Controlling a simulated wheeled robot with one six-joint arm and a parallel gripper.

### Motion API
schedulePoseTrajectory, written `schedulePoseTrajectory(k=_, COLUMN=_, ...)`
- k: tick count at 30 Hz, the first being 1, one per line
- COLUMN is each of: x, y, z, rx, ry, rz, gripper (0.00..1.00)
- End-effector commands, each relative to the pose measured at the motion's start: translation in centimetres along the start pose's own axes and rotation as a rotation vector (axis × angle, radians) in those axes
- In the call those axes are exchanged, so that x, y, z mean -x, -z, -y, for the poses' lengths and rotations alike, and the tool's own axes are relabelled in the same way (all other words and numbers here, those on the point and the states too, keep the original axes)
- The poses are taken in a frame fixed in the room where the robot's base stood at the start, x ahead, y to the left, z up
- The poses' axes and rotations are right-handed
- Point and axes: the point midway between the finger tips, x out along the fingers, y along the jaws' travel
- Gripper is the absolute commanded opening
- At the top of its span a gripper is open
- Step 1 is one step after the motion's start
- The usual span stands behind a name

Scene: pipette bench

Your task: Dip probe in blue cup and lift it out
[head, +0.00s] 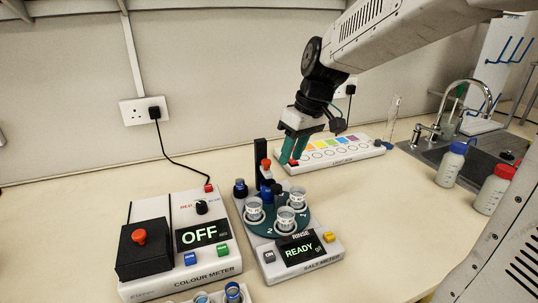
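The probe (266,168), with a red-orange top and white body, hangs at a black post on the salt meter (318,262). Below it is a blue cylindrical piece (266,191); I cannot tell whether this is the blue cup or part of the probe. Clear cups (285,218) stand on the round dark green turntable (262,229) around it. A dark blue capped vessel (240,188) stands at the turntable's left back. My gripper (292,157) points down, right of and apart from the probe. Its green fingers show a gap and hold nothing visible.
The colour meter (208,267), reading OFF, stands left of the salt meter. A long light box (340,151) with coloured patches lies behind my gripper. Two wash bottles (452,165) (494,190) and a sink (432,152) are at right. The bench front right is clear.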

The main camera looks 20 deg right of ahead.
Motion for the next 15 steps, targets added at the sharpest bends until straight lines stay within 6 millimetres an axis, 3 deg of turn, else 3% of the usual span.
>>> schedulePoseTrajectory(k=1, x=-0.1, y=1.9, z=-0.8, rx=0.068, ry=0.001, rz=-0.034, gripper=0.33)
schedulePoseTrajectory(k=3, x=0.4, y=3.9, z=-1.1, rx=0.166, ry=-0.008, rz=-0.081, gripper=0.33)
schedulePoseTrajectory(k=6, x=1.3, y=5.5, z=-1.0, rx=0.280, ry=-0.030, rz=-0.132, gripper=0.33)
schedulePoseTrajectory(k=11, x=1.1, y=5.9, z=-0.8, rx=0.374, ry=-0.043, rz=-0.144, gripper=0.33)
schedulePoseTrajectory(k=15, x=-0.4, y=6.1, z=-0.8, rx=0.384, ry=-0.042, rz=-0.141, gripper=0.33)
